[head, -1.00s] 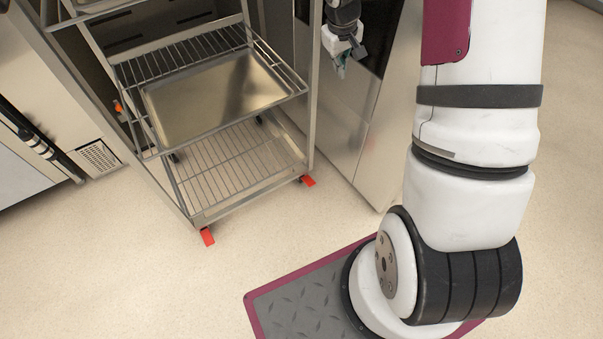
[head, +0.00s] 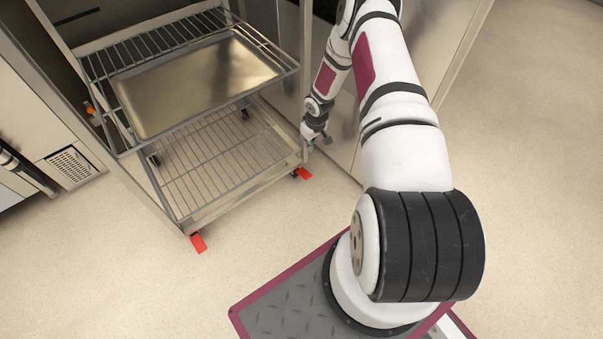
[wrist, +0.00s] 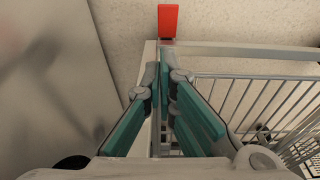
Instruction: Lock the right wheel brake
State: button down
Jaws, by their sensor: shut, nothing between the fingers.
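The right wheel brake is a red pedal (head: 303,173) at the foot of the rack's front right corner. It also shows in the wrist view as a red tab (wrist: 168,20) at the top, beyond the rack's corner. My gripper (head: 318,143) is beside the rack's right upright, a little above and behind the pedal, apart from it. In the wrist view the fingers of my gripper (wrist: 160,75) are together and empty, pointing toward the corner. The left wheel brake, another red pedal (head: 198,242), sits at the front left corner. Whether either pedal is pressed down I cannot tell.
The wire rack trolley (head: 240,203) holds a metal tray (head: 200,85) on an upper shelf. A steel oven panel (head: 343,160) stands close on the right of my gripper. The floor (head: 120,285) in front of the rack is clear.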

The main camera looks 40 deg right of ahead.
jog(key=shift+s+a+f, duration=0.1)
jog(key=shift+a+f, duration=0.15)
jog(key=shift+f, duration=0.55)
jog(key=shift+s+a+f, duration=0.1)
jog(key=shift+a+f, duration=0.1)
jog(key=shift+f, duration=0.55)
jog(key=b, duration=0.5)
send_over(306, 174)
notch_tip(306, 174, down, 12)
jog(key=shift+s, duration=0.15)
jog(key=shift+s+f+b, duration=0.25)
jog(key=shift+f+b, duration=0.25)
jog(key=shift+f, duration=0.35)
